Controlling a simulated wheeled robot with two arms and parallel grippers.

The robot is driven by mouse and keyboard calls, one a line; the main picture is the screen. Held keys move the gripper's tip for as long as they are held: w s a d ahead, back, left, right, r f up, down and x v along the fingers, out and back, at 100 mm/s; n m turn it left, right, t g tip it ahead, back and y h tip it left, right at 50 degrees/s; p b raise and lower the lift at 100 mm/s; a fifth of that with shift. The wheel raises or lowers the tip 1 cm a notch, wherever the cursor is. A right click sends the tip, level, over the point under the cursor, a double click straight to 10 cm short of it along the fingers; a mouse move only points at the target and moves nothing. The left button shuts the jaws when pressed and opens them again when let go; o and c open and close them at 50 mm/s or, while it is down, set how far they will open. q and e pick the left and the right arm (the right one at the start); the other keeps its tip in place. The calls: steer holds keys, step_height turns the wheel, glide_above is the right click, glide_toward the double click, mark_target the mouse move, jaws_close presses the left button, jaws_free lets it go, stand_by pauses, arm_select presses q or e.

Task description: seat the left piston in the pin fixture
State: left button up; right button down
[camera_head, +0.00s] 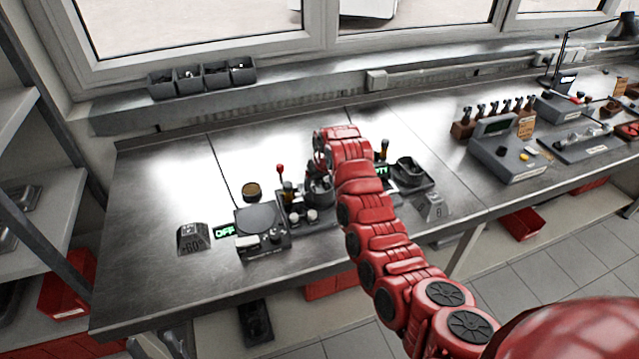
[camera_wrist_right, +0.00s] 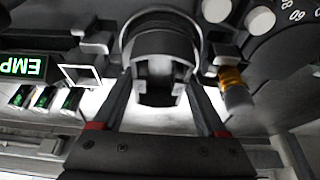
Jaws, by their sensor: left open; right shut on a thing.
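My right gripper (camera_head: 322,160) reaches over the middle of the bench. In the right wrist view its two fingers (camera_wrist_right: 163,105) are shut on a dark grey piston (camera_wrist_right: 165,25), seen with its round skirt and open inside. The piston also shows in the head view (camera_head: 319,190), just below the gripper, at the fixture (camera_head: 322,217) with its small white-topped cylinders. Whether it touches the fixture I cannot tell. My left gripper is not in view.
A hot plate (camera_head: 258,218) with an "OFF" display stands left of the fixture. A red-knobbed lever (camera_head: 280,170) and an amber-banded bottle (camera_wrist_right: 232,82) stand close to the piston. A dark tray (camera_head: 425,184) lies right of my arm. The bench's left end is mostly clear.

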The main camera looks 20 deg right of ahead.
steer(key=shift+f+b, duration=0.1)
steer(key=shift+b, duration=0.3)
stand_by(0.5)
steer(key=shift+f+b, duration=0.45)
steer(key=shift+f, duration=0.25)
stand_by(0.8)
stand_by(0.3)
jaws_free()
steer(key=shift+r, duration=0.15)
stand_by(0.5)
steer(key=shift+r, duration=2.95)
steer(key=shift+s+f, duration=0.1)
